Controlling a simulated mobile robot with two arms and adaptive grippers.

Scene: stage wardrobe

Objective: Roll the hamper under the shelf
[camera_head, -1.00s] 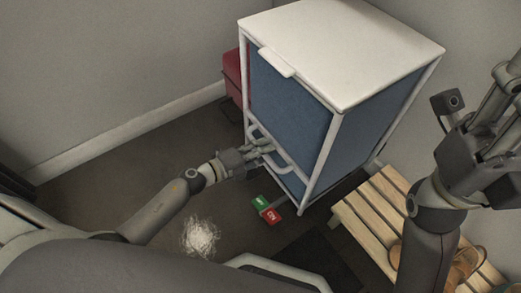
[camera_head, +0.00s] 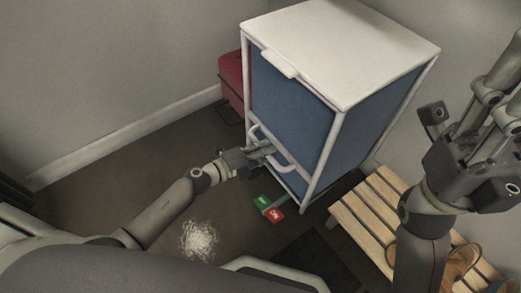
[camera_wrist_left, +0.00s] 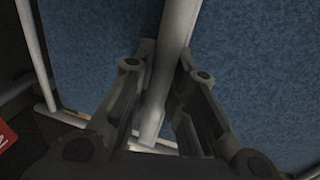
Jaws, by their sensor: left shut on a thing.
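The hamper (camera_head: 292,108) is a tall box with blue fabric sides, a white frame and a white lid (camera_head: 345,50). It stands upright in the middle of the head view. A pale bar handle (camera_head: 289,166) sits low on its front. My left gripper (camera_head: 266,150) is shut on this handle. The left wrist view shows the handle bar (camera_wrist_left: 165,75) between the two fingers, with blue fabric behind. A green tab (camera_head: 262,201) and a red tab (camera_head: 277,214) stick out at the hamper's foot. My right gripper (camera_head: 495,85) is raised at right, its fingertips unclear. I cannot make out the shelf.
A red case (camera_head: 232,75) stands against the wall behind the hamper's left side. A slatted wooden bench (camera_head: 355,221) with brown shoes (camera_head: 462,262) is close on the right. White fluff (camera_head: 198,240) and a dark mat (camera_head: 315,262) lie on the floor. Floor left of the hamper is clear.

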